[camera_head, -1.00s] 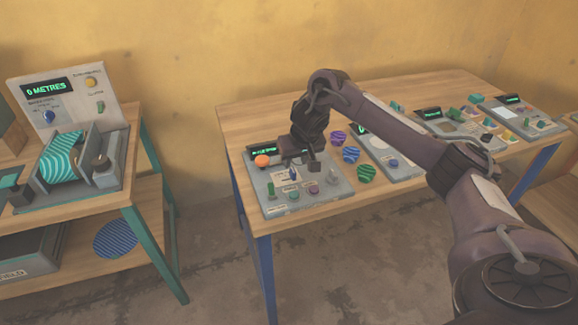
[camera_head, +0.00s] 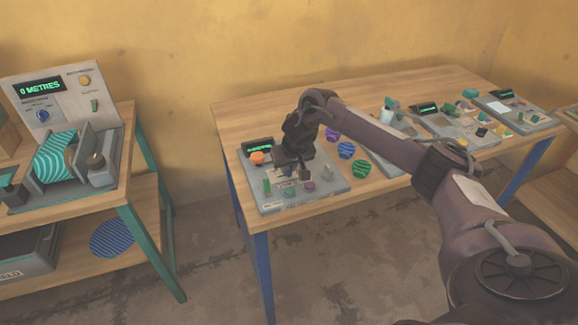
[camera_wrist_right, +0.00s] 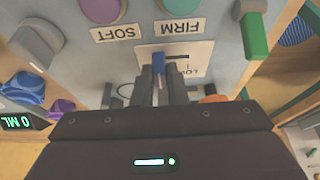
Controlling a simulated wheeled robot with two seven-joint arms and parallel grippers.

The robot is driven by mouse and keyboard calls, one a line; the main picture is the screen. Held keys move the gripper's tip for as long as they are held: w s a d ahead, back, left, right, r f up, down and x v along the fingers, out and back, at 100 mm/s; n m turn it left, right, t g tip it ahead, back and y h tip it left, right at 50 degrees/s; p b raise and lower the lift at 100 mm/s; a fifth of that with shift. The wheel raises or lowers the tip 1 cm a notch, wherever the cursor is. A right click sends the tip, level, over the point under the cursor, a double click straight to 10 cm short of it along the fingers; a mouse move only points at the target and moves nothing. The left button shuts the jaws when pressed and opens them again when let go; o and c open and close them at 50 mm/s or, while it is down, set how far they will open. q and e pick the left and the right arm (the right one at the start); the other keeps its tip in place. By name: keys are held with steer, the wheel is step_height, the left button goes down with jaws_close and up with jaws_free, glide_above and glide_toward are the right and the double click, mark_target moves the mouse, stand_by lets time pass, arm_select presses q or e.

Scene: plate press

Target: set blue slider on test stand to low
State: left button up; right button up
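The test stand (camera_head: 330,184) is the grey panel with a green display at the left end of the right-hand table. The blue slider (camera_wrist_right: 159,64) shows in the right wrist view at a slot in a pale label plate, between "FIRM" and a partly hidden "LO..." label. My right gripper (camera_wrist_right: 160,80) has its two grey fingers close together, one on each side of the slider, and looks shut on it. In the head view my right gripper (camera_head: 290,168) is low over the panel and hides the slider. My left gripper is not in view.
An orange knob (camera_head: 257,157), a green lever (camera_wrist_right: 252,32) and round knobs labelled soft and firm are close by on the panel. Striped discs (camera_head: 346,150) lie right of it. More panels (camera_head: 455,124) stand further right. A machine reading 0 METRES (camera_head: 62,130) stands left.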

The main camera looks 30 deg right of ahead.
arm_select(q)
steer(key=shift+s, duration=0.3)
arm_select(e)
jaws_close()
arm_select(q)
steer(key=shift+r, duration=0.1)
arm_select(e)
steer(key=shift+a, duration=0.1)
